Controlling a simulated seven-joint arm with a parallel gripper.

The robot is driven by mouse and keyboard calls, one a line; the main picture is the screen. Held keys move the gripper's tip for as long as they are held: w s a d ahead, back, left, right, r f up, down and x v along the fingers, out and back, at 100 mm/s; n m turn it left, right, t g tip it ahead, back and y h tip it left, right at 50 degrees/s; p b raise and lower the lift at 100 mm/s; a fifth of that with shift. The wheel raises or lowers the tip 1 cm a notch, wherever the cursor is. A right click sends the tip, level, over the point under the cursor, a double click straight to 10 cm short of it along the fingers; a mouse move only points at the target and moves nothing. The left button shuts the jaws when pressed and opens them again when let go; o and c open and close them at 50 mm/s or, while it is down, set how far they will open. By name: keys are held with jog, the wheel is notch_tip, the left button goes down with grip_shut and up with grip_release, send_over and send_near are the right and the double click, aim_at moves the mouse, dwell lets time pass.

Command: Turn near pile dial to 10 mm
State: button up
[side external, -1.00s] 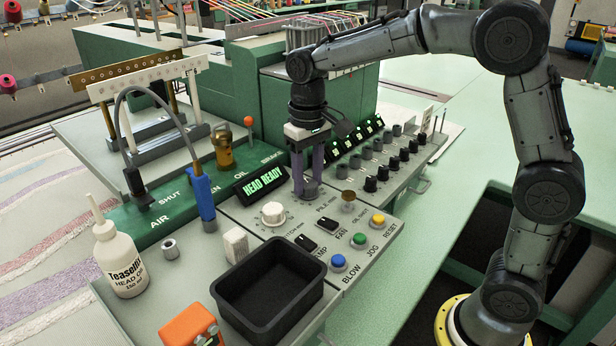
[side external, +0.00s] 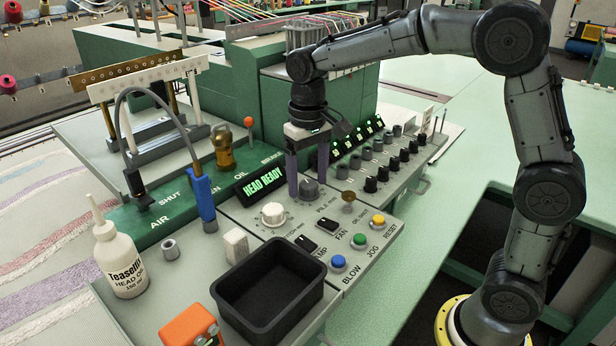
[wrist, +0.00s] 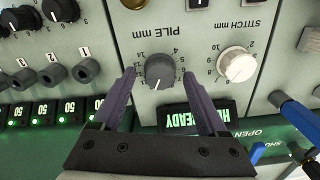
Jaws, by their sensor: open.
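The pile dial is a dark grey round knob (side external: 309,190) on the grey control panel, under the lettering PILE mm. In the wrist view the dial (wrist: 159,69) has a white pointer line aimed down and slightly left in the picture. The scale figures by the pointer are too small to read surely. My gripper (wrist: 158,74) is open, with one purple finger on each side of the dial and a visible gap to it. In the side view my gripper (side external: 308,192) points down at the dial.
A white stitch dial (side external: 273,214) is beside the pile dial. The HEAD READY display (side external: 262,184) stands behind. A brass knob (side external: 348,198), rocker switches (side external: 328,227) and several coloured buttons (side external: 338,261) are nearby. A black bin (side external: 267,290) sits in front.

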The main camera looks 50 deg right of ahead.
aim_at(308, 184)
notch_tip(308, 184, up, 14)
dwell(0.6)
jog(key=s+d+r+t, duration=0.2)
jog(key=s+r+t, duration=0.1)
jog(key=s, duration=1.1)
jog(key=s+f+n+t, duration=0.2)
jog(key=s+f, duration=0.7)
jog(key=f, duration=0.5)
jog(key=shift+d+t, duration=0.3)
